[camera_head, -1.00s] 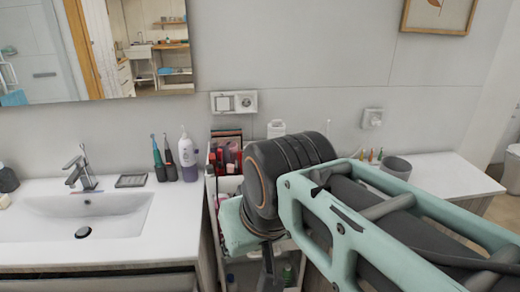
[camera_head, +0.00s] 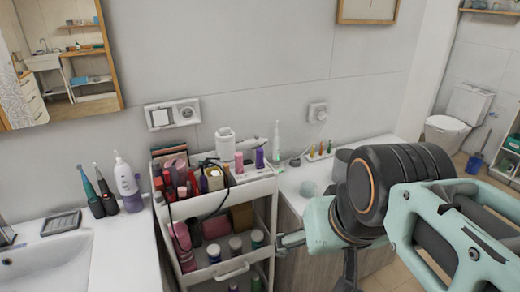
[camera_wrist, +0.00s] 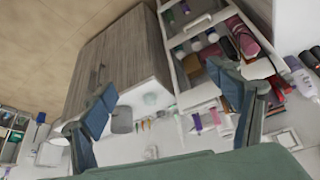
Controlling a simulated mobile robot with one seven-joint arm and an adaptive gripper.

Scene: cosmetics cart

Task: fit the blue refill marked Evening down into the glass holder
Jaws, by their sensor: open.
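I cannot make out a blue refill marked Evening in either view; several small slim coloured items (camera_head: 320,151) stand in a row at the back of the counter, too small to read. They also show in the wrist view (camera_wrist: 152,122). A small pale translucent cup (camera_head: 308,188), possibly the glass holder, stands near the counter's front left; a similar rounded pale thing shows in the wrist view (camera_wrist: 150,98). My gripper (camera_head: 318,256) is low in front of the counter, right of the cart. In the wrist view its fingers (camera_wrist: 160,84) are wide apart with nothing between them.
A white cart (camera_head: 233,267) full of bottles and tubes stands left of my gripper. The white counter (camera_head: 376,143) is partly hidden by my arm. A sink (camera_head: 40,268) is at far left, a toilet (camera_head: 462,118) at far right.

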